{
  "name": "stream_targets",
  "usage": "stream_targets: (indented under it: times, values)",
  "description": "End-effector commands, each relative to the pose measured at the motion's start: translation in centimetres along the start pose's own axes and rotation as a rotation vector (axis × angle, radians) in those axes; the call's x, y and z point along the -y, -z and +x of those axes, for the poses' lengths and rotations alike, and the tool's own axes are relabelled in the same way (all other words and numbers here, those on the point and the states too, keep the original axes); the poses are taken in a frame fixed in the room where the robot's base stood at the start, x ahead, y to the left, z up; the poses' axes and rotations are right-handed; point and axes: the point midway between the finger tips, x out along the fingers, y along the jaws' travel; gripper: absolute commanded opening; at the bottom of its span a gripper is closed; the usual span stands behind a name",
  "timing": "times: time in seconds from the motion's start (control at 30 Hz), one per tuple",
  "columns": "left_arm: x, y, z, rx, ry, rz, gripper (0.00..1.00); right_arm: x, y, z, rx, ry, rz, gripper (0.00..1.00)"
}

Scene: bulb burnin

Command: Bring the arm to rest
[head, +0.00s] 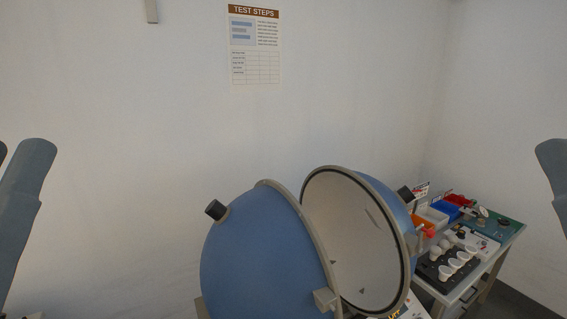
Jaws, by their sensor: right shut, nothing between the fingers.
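My left arm (22,205) shows as blue-grey links at the left edge of the head view. A part of my right arm (552,165) shows at the right edge, cut off by the frame. Neither arm's fingertips can be seen, and no held thing shows on either side.
A large blue sphere (245,255) stands open at the bottom middle, its pale-lined other half (340,225) swung aside. Right of it, a table (462,302) holds a black rack (436,283) of white bulbs (459,263) and coloured bins (446,212). A test-steps poster (254,45) hangs on the wall.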

Motion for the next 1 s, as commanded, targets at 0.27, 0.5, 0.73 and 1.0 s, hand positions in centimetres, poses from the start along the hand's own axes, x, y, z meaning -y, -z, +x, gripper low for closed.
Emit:
stream_targets:
  times: [0.27,0.5,0.73,1.0]
  values:
    - [0.1,9.9,10.8,0.0,0.001,0.0,0.4,0.0,9.9,10.8,0.0,0.0,0.0,0.0]
    - [0.1,11.1,12.0,0.001,0.001,0.0,0.4,0.0,11.1,12.0,0.001,0.0,0.0,0.0]
    - [0.1,10.9,11.8,0.0,0.001,0.0,0.4,0.0,10.9,11.8,0.001,0.0,0.0,0.0]
    - [0.1,10.9,11.8,0.0,0.001,0.0,0.4,0.0,10.9,11.8,0.001,0.0,0.0,0.0]
